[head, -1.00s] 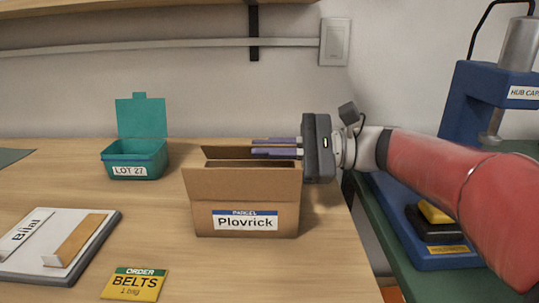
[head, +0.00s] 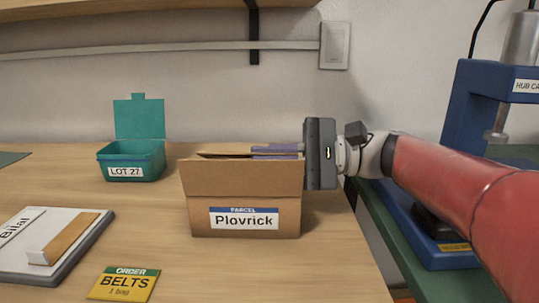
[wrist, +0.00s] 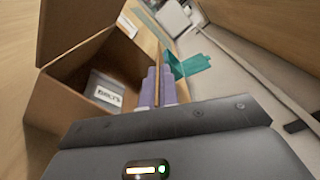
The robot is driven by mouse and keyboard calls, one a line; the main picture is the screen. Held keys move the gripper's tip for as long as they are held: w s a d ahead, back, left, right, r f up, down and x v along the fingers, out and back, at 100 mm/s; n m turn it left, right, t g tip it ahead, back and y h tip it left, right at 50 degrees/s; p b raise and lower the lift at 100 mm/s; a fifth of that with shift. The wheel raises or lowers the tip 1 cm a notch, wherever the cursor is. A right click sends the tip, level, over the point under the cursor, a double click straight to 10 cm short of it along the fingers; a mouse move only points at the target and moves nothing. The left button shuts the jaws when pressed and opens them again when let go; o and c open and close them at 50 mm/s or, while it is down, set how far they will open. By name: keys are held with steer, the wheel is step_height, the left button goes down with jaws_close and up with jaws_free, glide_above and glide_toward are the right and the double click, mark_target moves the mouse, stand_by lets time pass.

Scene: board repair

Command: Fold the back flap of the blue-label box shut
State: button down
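The blue-label box (head: 245,217), marked "PARCEL Plovrick", stands on the table with its front flap (head: 242,178) raised. Its back flap (head: 225,155) shows only as a thin strip above the front flap, leaning low. My gripper (head: 277,152) reaches in from the right at the back of the box, with its two purple fingers one above the other. In the wrist view the fingers (wrist: 156,88) are close together, with the back flap's brown edge (wrist: 157,68) between them. The fingers appear shut on it. A labelled packet (wrist: 104,92) lies inside the box.
A teal open bin (head: 130,162) marked "LOT 27" stands at the back left. A clipboard-like tray (head: 50,242) and a yellow "BELTS" card (head: 124,284) lie at the front left. A blue press (head: 462,105) stands at right. Table between bin and box is clear.

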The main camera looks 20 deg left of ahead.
steer(key=c, duration=1.6)
jaws_free()
steer(key=shift+c, duration=0.2)
